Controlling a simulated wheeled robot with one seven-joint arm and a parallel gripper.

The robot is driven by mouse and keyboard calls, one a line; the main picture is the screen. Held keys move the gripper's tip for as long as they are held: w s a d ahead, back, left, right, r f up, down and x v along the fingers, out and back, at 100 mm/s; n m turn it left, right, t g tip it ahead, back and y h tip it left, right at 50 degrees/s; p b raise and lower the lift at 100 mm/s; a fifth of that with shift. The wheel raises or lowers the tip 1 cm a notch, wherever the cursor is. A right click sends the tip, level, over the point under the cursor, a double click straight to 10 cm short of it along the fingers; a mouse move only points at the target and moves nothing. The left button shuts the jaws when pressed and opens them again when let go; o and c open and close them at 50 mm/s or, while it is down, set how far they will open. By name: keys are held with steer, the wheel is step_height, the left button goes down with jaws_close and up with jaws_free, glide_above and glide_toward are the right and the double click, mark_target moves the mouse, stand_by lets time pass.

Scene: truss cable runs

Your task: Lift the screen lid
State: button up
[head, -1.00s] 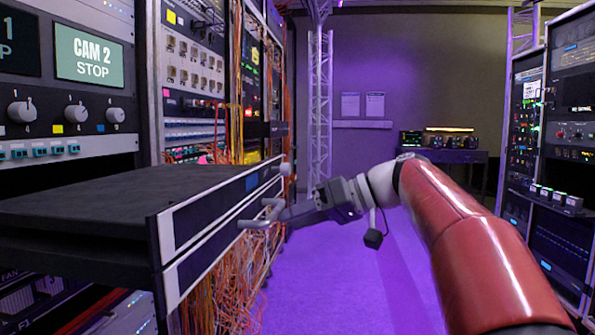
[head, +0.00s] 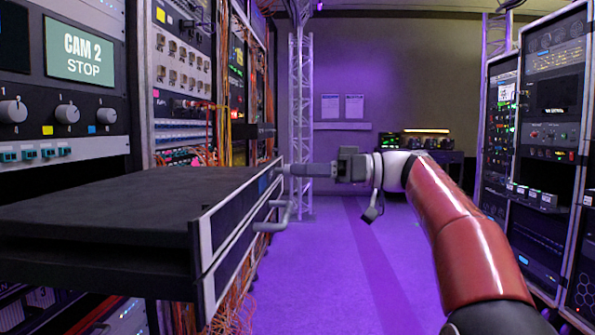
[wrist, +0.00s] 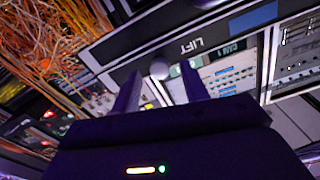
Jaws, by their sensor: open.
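The screen lid (head: 120,195) is the dark flat upper slab of a drawer pulled out from the left rack. It lies level and closed, with a pale-edged front strip. In the wrist view its front strip (wrist: 215,45) carries the upside-down word LIFT. A round grey knob (wrist: 159,70) stands on that strip. My gripper (wrist: 160,90) is open, with one finger on either side of the knob; whether they touch it I cannot tell. In the head view my gripper (head: 290,170) is at the lid's far front corner and hides most of the knob.
A grey bar handle (head: 281,216) sticks out from the lower drawer front, just below my gripper. Orange cables (wrist: 55,40) hang in the rack close by. The purple floor (head: 335,260) to the right is clear, up to another rack (head: 550,130).

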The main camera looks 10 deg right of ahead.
steer(key=shift+x, duration=0.9)
jaws_close()
